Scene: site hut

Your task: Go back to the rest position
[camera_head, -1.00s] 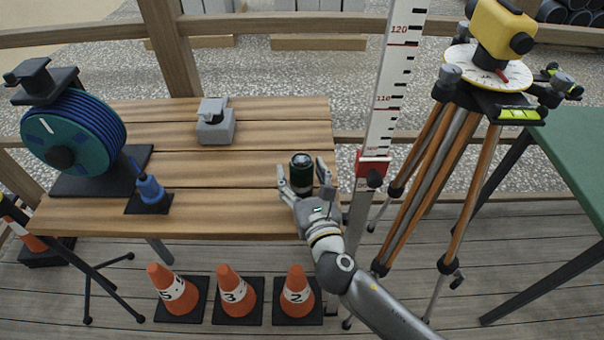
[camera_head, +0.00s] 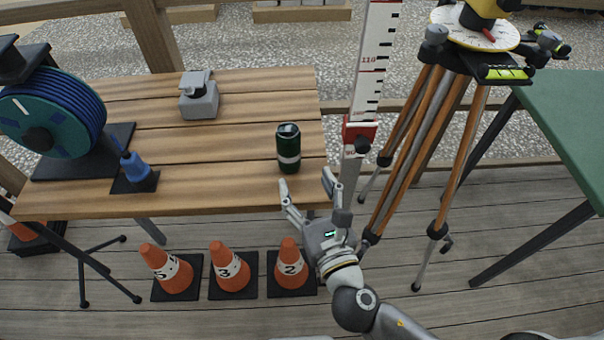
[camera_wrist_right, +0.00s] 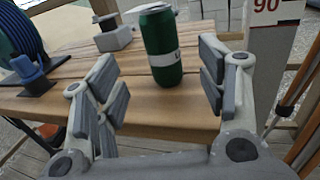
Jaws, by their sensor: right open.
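My right gripper (camera_head: 311,195) is open and empty at the front edge of the wooden table (camera_head: 235,135). A dark green can with a light band (camera_head: 288,148) stands upright on the table just beyond the fingertips, apart from them. In the right wrist view the can (camera_wrist_right: 160,48) stands beyond the open fingers (camera_wrist_right: 160,85), with clear space between it and them. My left gripper is not in view.
A cable reel (camera_head: 50,112), a blue tool on a black base (camera_head: 135,168) and a grey block (camera_head: 198,98) stand on the table. Several orange cones (camera_head: 230,268) stand below. A levelling staff (camera_head: 372,60) and tripod (camera_head: 425,150) are to the right, beside a green table (camera_head: 570,115).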

